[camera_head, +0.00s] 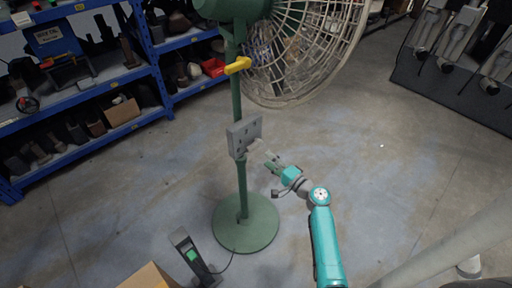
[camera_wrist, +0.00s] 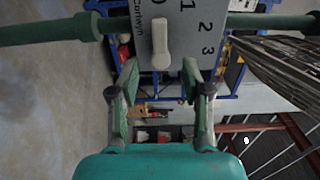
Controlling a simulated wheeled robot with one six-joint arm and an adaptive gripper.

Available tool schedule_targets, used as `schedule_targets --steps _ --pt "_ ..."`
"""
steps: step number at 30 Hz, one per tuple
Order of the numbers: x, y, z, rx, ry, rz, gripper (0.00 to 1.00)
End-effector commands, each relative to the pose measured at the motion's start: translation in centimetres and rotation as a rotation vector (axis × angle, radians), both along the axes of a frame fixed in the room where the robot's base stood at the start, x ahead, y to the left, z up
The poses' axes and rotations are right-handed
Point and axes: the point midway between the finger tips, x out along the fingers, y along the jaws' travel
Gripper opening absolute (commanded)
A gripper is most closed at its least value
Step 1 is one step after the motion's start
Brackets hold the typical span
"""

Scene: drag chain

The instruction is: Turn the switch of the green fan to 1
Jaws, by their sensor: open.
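The green fan (camera_head: 245,222) stands on a round base, with its switch box (camera_head: 243,134) partway up the pole. In the wrist view the grey switch panel (camera_wrist: 179,50) carries a pale elongated knob (camera_wrist: 160,43) and the marks 1, 2 and 3 to its right. A 0 is partly cut off at the top edge, and the knob's narrow end is towards it. My gripper (camera_wrist: 160,72) is open, with one finger on each side below the knob. Nothing is between the fingers. In the head view my gripper (camera_head: 271,163) is just right of the box.
A grey and black device (camera_head: 192,258) and a cardboard box (camera_head: 150,277) stand near the base. Blue shelves (camera_head: 150,70) are behind left.

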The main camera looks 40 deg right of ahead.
Motion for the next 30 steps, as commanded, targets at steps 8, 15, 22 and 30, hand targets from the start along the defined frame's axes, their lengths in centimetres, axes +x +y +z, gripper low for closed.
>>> schedule_targets --steps 8,15,22,30 --pt "5.1 0.3 0.1 -0.001 -0.001 0.003 0.48" --pt "8.1 0.3 0.1 -0.002 0.0 0.001 0.48" --pt "8.9 0.4 0.0 -0.001 0.001 0.0 0.48" --pt "8.9 0.4 0.0 -0.001 0.001 0.0 0.33"
